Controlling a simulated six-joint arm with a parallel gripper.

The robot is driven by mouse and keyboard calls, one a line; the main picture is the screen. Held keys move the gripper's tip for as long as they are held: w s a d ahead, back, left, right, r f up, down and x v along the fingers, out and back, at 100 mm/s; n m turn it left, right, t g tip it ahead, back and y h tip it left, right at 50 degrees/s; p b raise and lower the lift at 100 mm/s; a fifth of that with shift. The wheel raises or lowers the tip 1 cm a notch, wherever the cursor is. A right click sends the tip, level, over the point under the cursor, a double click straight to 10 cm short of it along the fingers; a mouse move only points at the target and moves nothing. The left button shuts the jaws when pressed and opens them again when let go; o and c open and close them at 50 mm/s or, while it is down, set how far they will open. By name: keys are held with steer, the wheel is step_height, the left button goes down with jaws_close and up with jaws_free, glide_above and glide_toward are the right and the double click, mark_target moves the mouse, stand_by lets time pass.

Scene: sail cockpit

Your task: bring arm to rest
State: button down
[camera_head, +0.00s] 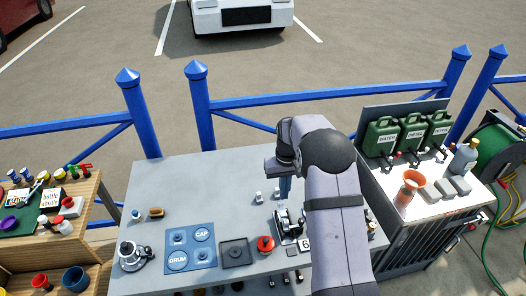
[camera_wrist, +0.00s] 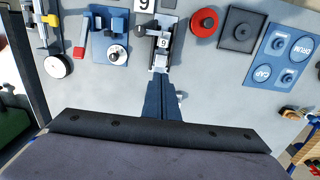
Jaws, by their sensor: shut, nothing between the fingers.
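My gripper (camera_head: 285,186) hangs over the grey bench (camera_head: 186,185), partly hidden behind my own arm in the head view. In the wrist view my gripper (camera_wrist: 161,84) shows as two dark blue fingers pressed together, with nothing between them. I cannot tell how high the fingertips are above the bench. In the head view the device (camera_head: 289,224) is just in front of the gripper.
A blue mat (camera_head: 190,246) marked CAP and DRUM, a dark square tray (camera_head: 236,252) and a red round part (camera_head: 265,244) lie left of the arm. Green jerrycans (camera_head: 412,132) and an orange funnel (camera_head: 410,184) stand right. The bench's back left is mostly clear.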

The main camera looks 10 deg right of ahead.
steer(key=s+a+f+m+g, duration=0.1)
steer(key=s+f, duration=0.2)
steer(key=s, duration=0.5)
steer(key=s+a+f+g, duration=0.1)
steer(key=s+f+g, duration=0.15)
steer(key=s, duration=0.55)
steer(key=s+a+r+b, duration=0.1)
steer(key=s+r, duration=0.2)
steer(key=s, duration=0.5)
steer(key=s+a+r, duration=0.1)
steer(key=s+r, duration=0.2)
steer(key=s, duration=0.4)
steer(key=w+r+t, duration=0.1)
steer(key=r, duration=0.1)
steer(key=w+a+r+n+t+b, duration=0.1)
steer(key=t, duration=0.1)
steer(key=shift+w+r+t, duration=0.25)
steer(key=shift+w+r, duration=0.05)
steer(key=shift+r, duration=0.05)
